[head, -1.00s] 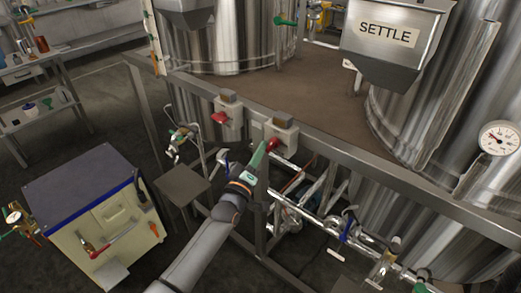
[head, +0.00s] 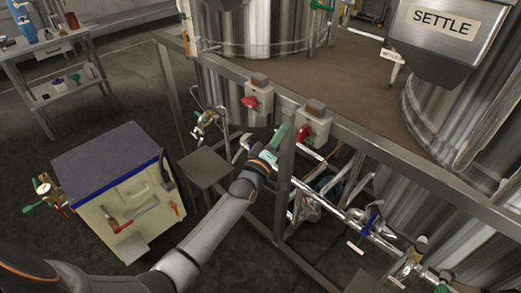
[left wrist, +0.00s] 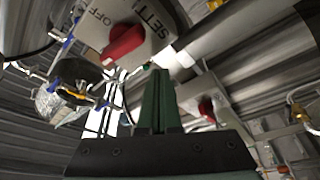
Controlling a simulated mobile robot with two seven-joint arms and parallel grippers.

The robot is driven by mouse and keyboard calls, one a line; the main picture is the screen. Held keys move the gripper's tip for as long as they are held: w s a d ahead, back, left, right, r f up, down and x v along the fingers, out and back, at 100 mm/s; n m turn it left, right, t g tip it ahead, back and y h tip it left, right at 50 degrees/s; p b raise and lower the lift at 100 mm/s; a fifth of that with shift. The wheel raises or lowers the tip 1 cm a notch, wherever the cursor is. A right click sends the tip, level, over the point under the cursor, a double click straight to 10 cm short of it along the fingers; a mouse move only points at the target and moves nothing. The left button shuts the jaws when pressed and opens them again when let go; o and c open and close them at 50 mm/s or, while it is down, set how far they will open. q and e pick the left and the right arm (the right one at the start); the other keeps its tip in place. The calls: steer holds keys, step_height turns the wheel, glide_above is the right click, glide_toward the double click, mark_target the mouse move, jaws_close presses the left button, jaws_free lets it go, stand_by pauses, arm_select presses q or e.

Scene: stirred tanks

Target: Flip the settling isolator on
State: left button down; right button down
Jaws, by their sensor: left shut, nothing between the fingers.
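The settling isolator (head: 318,116) is a grey switch box with a red handle (head: 304,132), the right one of two on the frame's rail. In the left wrist view its face (left wrist: 158,18) shows part of a "SETT" label and the word "OFF". The red handle (left wrist: 124,44) lies slanted across that face; which mark it points to I cannot tell. My left gripper (head: 282,132) has its green fingers shut and empty, just left of the handle, apparently apart from it. The fingers also show in the left wrist view (left wrist: 158,98). My right gripper is not in view.
A second box with a red knob (head: 251,101) is left on the same rail (head: 370,148). A hopper marked SETTLE (head: 440,40) and steel tanks stand behind. Pipes with valves run below the rail. A cream cabinet (head: 120,185) stands at left on open floor.

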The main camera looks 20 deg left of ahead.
arm_select(q)
steer(key=r+v, duration=0.2)
steer(key=v, duration=0.7)
steer(key=shift+s+f, duration=0.3)
steer(key=shift+s, duration=0.25)
